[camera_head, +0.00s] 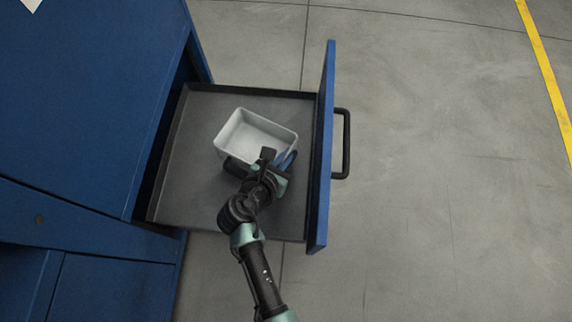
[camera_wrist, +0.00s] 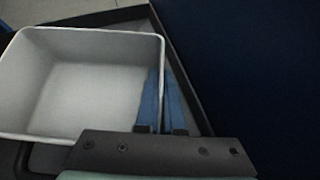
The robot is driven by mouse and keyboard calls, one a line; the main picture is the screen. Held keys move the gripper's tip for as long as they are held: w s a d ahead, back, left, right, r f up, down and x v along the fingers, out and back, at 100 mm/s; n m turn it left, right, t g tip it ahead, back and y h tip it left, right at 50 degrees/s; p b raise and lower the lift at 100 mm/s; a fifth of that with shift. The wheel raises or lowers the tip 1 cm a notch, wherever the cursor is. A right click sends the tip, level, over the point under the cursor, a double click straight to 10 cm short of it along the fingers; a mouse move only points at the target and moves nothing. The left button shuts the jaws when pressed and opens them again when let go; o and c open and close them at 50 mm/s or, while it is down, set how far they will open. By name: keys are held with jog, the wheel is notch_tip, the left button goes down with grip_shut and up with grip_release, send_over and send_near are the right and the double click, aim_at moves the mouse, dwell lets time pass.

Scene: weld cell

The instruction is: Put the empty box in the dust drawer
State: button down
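The empty box (camera_head: 255,135), pale grey and open-topped, is inside the outline of the open dust drawer (camera_head: 195,190). Its inside is bare in the wrist view (camera_wrist: 85,90). My gripper (camera_head: 287,159) is at the box's near right side. In the wrist view the blue fingers (camera_wrist: 162,100) straddle the box's right wall, one inside and one outside, close against it. They look shut on that wall. The box looks roughly level. I cannot tell whether its base touches the drawer floor.
The drawer's blue front panel (camera_head: 321,150) with a black handle (camera_head: 346,144) stands just right of my gripper. The blue cabinet (camera_head: 80,90) is at the left. Grey floor (camera_head: 450,160) to the right is clear, with a yellow line (camera_head: 545,70).

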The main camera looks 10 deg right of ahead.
notch_tip(320, 180, down, 5)
jog(key=b, duration=0.3)
jog(key=shift+w+f+b, duration=0.1)
jog(key=shift+b, duration=0.2)
jog(key=c, duration=1)
grip_release()
jog(key=shift+c, duration=0.2)
jog(key=shift+s+a+r+p, duration=0.25)
jog(key=shift+r+p, duration=0.15)
jog(key=shift+p, duration=0.1)
jog(key=p+v, duration=0.6)
jog(key=v, duration=0.5)
jog(key=shift+s+p, duration=0.2)
jog(key=shift+p, duration=0.15)
